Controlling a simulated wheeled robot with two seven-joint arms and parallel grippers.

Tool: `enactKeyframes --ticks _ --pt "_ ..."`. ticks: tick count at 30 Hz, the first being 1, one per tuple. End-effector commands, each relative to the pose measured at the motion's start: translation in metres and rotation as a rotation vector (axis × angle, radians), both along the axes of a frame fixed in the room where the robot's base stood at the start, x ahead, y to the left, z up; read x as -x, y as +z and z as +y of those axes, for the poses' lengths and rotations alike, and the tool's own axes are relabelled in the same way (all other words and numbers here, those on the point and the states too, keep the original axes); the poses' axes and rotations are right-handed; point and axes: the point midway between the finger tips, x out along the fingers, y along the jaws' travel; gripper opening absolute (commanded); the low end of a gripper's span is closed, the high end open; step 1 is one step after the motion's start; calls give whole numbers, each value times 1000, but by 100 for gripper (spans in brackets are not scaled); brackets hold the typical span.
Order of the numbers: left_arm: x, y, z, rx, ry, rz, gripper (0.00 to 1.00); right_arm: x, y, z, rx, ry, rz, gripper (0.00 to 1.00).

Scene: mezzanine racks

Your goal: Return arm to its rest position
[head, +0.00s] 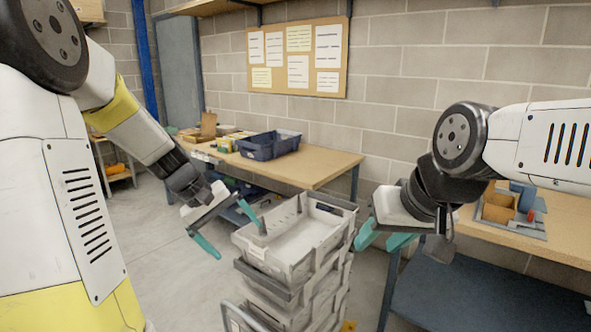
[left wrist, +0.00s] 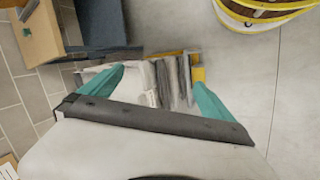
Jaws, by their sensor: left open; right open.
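My left gripper (head: 228,230) hangs in the air just left of the stack of grey totes (head: 290,262). Its teal fingers are spread with nothing between them. In the left wrist view the open fingers (left wrist: 160,88) frame grey and white stacked shapes with yellow parts, which lie beyond them. My right gripper (head: 383,240) is open and empty in the air right of the stack, near the right-hand bench. The top tote looks empty. Both arms are bent, with the left arm reaching down from the upper left.
A wooden bench (head: 322,165) behind the stack holds a dark blue bin (head: 268,145) and small boxes. A right-hand bench (head: 570,222) holds a tray with a cardboard box (head: 497,207). A notice board (head: 298,57) hangs on the block wall. The floor at left is clear.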

Motion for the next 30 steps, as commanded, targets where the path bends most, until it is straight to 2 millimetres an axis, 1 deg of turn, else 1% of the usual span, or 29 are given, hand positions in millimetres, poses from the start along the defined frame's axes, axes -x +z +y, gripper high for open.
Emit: enactKeyframes --ticks 1,3,5,6,10,12,15,18,21,30 --pt "16 19 -6 -46 -44 -48 100 0 0 0 0 0 0 44" --pt "37 38 -10 -106 -98 -103 100 0 0 0 0 0 0 44" --pt "56 53 -12 -155 -141 -151 100 0 0 0 0 0 0 44" --pt "68 61 -13 -187 -167 -183 100 0 0 0 0 0 0 44" --pt "108 84 -14 -288 -250 -294 100 0 0 0 0 0 0 44" --pt "126 91 -13 -334 -286 -348 100 0 0 0 0 0 0 44" --pt "147 98 -11 -386 -325 -414 100 0 0 0 0 0 0 44" --pt "161 101 -8 -422 -350 -461 100 0 0 0 0 0 0 44" --pt "167 102 -7 -440 -361 -484 100 0 0 0 0 0 0 44" --pt "169 102 -6 -445 -364 -489 100 0 0 0 0 0 0 44"
